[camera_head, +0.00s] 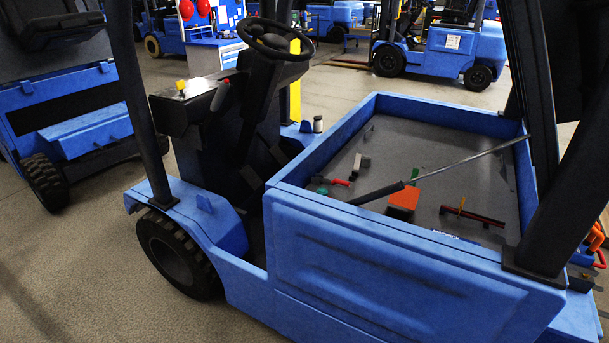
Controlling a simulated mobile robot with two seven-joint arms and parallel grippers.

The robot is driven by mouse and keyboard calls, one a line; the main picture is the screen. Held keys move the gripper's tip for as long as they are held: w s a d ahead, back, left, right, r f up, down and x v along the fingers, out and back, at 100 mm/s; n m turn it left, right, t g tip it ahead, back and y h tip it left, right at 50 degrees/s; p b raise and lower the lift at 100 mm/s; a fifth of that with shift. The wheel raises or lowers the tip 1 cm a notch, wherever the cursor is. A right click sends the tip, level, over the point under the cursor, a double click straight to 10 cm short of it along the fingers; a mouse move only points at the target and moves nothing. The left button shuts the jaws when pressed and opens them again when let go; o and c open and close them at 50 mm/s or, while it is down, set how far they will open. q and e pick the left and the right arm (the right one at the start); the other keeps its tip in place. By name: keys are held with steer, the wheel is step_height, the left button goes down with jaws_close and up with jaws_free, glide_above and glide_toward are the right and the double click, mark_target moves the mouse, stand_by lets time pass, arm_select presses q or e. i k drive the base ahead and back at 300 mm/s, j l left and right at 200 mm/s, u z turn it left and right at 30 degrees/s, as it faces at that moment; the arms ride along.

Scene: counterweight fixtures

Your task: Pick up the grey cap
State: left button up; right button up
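No thing is clearly recognisable as the grey cap. A small container (318,124) with a pale body and a darker top stands upright on the blue ledge beyond the tray; its top is too small to identify. A small grey and white piece (361,162) lies in the grey-floored tray of a blue forklift (400,262); I cannot tell what it is. Neither of my grippers is in view.
In the tray are an orange block (403,202), a long rod with a dark handle (377,194), a dark bar (472,216) and a red-handled tool (341,182). Dark posts and the tray's blue walls are obstacles. Other forklifts (440,48) stand behind.

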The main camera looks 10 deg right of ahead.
mark_target(365, 161)
steer(key=i+j+z, duration=0.1)
steer(key=z, duration=0.3)
steer(key=i+j+z, duration=0.15)
steer(key=i+z, duration=0.25)
steer(key=i+j+u, duration=0.15)
steer(key=j, duration=0.25)
steer(key=i+j+u, duration=0.2)
steer(key=j, duration=0.25)
steer(key=i+j+u, duration=0.15)
steer(key=j, duration=0.25)
steer(key=k, duration=0.05)
